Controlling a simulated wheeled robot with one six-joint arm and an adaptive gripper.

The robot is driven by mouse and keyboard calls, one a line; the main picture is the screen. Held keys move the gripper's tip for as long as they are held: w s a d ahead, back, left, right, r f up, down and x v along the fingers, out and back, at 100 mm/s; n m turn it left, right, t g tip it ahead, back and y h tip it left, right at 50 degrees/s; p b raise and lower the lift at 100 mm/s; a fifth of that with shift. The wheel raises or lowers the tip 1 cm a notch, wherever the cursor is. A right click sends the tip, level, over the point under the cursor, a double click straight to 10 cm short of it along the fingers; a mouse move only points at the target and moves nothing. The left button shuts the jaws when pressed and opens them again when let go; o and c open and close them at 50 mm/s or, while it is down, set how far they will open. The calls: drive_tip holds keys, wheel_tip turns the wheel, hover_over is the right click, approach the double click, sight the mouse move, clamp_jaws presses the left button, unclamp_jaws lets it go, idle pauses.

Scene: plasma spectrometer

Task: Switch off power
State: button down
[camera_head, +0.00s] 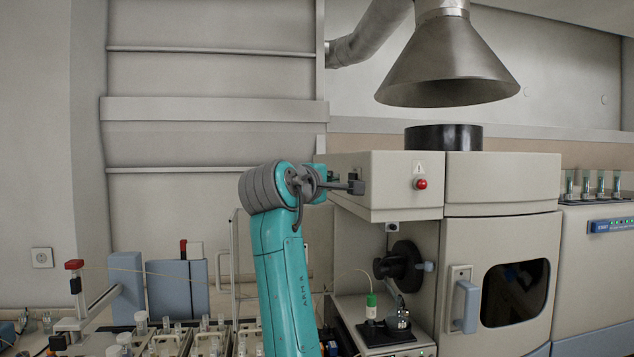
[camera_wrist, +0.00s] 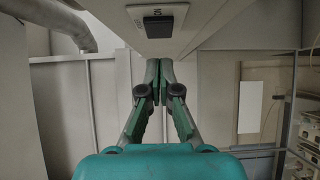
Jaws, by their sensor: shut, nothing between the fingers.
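A black power switch (camera_wrist: 158,26) sits on a white plate with partly readable lettering at the top of the wrist view, on the pale wall of the spectrometer (camera_head: 385,185). My gripper (camera_wrist: 160,66) is shut and empty. In the wrist view its fingertips show just below the switch plate; I cannot tell the gap in depth. In the head view my teal arm reaches up to the left side of the spectrometer's upper housing.
A red button (camera_head: 421,184) is on the housing's front. A metal exhaust hood (camera_head: 448,75) hangs above. A green-capped bottle (camera_head: 371,306) and a flask (camera_head: 398,318) stand below the housing. Sample racks and tubes crowd the lower left.

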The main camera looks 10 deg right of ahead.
drive_tip(key=shift+w+d, duration=0.15)
drive_tip(key=shift+d, duration=1.05)
drive_tip(key=shift+w+d, duration=0.15)
drive_tip(key=shift+d, duration=0.05)
